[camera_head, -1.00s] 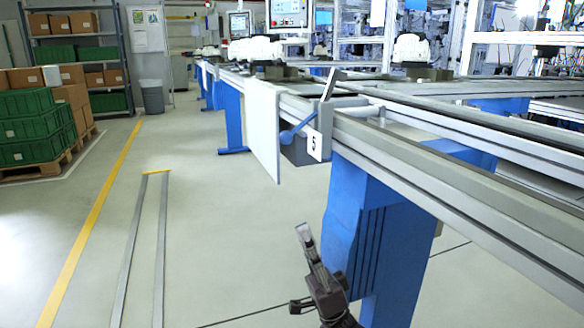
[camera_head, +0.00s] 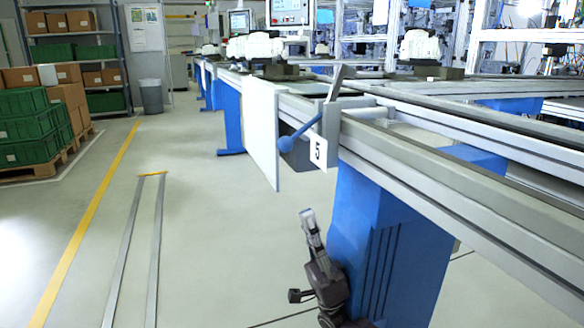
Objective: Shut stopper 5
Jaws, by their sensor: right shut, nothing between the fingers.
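Stopper 5 is a grey box (camera_head: 297,156) on the near side of the conveyor rail. It carries a white label with a 5 (camera_head: 318,153). A blue lever (camera_head: 302,131) with a round knob slants across its front, knob end low at the left. A grey metal plate (camera_head: 333,83) stands tilted above the box. My right gripper (camera_head: 307,214) is below the stopper, pointing up, shut and empty. It is clear of the lever. My left gripper is not in view.
A white panel (camera_head: 262,132) hangs just left of the stopper. A blue conveyor leg (camera_head: 372,235) stands right beside my right gripper. The conveyor rail (camera_head: 450,165) runs to the lower right. The floor (camera_head: 215,240) to the left is open.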

